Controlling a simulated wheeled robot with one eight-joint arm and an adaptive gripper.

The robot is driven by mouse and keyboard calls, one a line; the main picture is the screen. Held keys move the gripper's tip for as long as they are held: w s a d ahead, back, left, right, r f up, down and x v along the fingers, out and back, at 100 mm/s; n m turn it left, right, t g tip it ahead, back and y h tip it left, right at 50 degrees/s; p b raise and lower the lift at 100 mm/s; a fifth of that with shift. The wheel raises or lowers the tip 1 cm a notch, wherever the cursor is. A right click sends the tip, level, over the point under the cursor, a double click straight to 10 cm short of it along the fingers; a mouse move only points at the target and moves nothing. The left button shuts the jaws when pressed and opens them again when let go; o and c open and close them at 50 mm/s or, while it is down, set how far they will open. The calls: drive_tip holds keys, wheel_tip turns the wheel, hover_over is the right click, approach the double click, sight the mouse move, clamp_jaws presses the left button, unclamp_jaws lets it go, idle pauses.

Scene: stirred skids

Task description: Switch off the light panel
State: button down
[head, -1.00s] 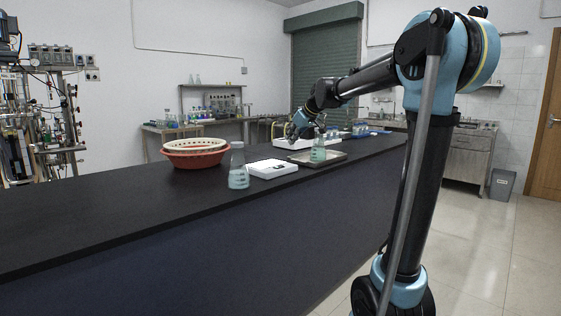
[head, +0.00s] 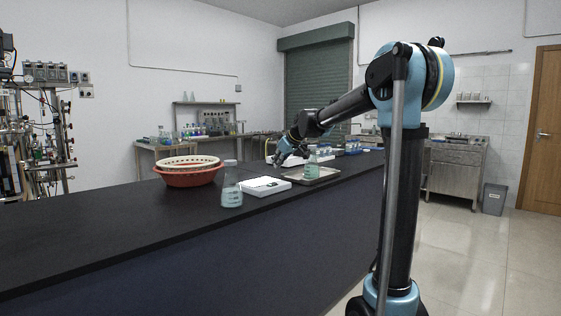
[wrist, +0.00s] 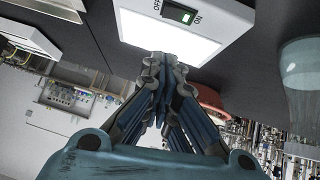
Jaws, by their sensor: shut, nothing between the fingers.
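The light panel (head: 257,189) is a flat white box on the black bench, between a flask and a tray in the head view. In the wrist view the panel (wrist: 205,47) fills the top centre, its face glowing white. Its rocker switch (wrist: 180,13) shows a green light between OFF and ON labels. My gripper (head: 278,161) is above the bench, beyond the panel in the head view. In the wrist view my gripper (wrist: 163,60) is shut and empty, its fingertips overlapping the panel's lower edge; whether they touch it is unclear.
A flask of pale liquid (head: 232,190) stands left of the panel. A metal tray (head: 325,177) with another flask (head: 311,163) lies to its right. A red basket (head: 190,178) is behind left. The bench's near left is clear.

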sight(274, 183)
drive_tip(key=x, duration=0.4)
drive_tip(key=shift+w+a+f, duration=0.1)
drive_tip(key=shift+a, duration=0.05)
drive_tip(key=f, duration=0.3)
drive_tip(key=shift+w+d, duration=0.1)
drive_tip(key=shift+d, duration=0.1)
drive_tip(key=shift+f, duration=0.45)
